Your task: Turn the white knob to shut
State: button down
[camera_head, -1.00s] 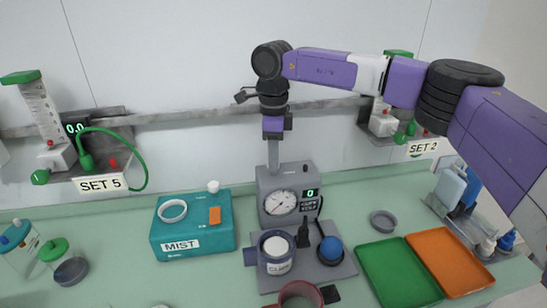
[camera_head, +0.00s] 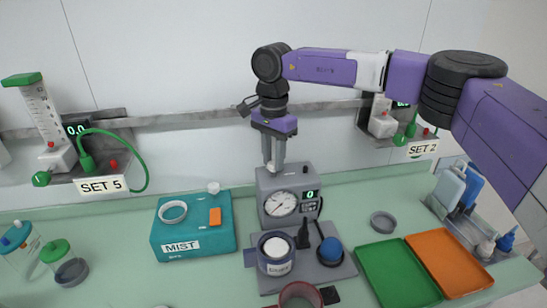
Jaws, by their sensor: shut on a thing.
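My gripper (camera_head: 273,166) points straight down at the top of the grey gauge unit (camera_head: 266,181). Its two fingers are shut on a small whitish knob there. The fingers hide most of this knob, so its pointer or marking cannot be read. The unit has a round white dial gauge (camera_head: 281,203) and a small display (camera_head: 310,195) showing a green 0. The fingers stand upright, side by side.
Left of the unit is a teal MIST box (camera_head: 190,242) with a white cap (camera_head: 213,187) on it. A labelled jar (camera_head: 276,254) and a blue ball (camera_head: 330,249) stand in front. Green (camera_head: 398,275) and orange (camera_head: 449,263) trays lie right. A wall rail runs behind.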

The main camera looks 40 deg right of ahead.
aim_at(273, 162)
jog(key=shift+n, duration=0.7)
jog(key=c, duration=1.1)
grip_release()
jog(key=shift+r, duration=0.1)
notch_tip(273, 162, up, 8)
jog(key=shift+f+b, duration=0.15)
jog(key=shift+b, duration=0.4)
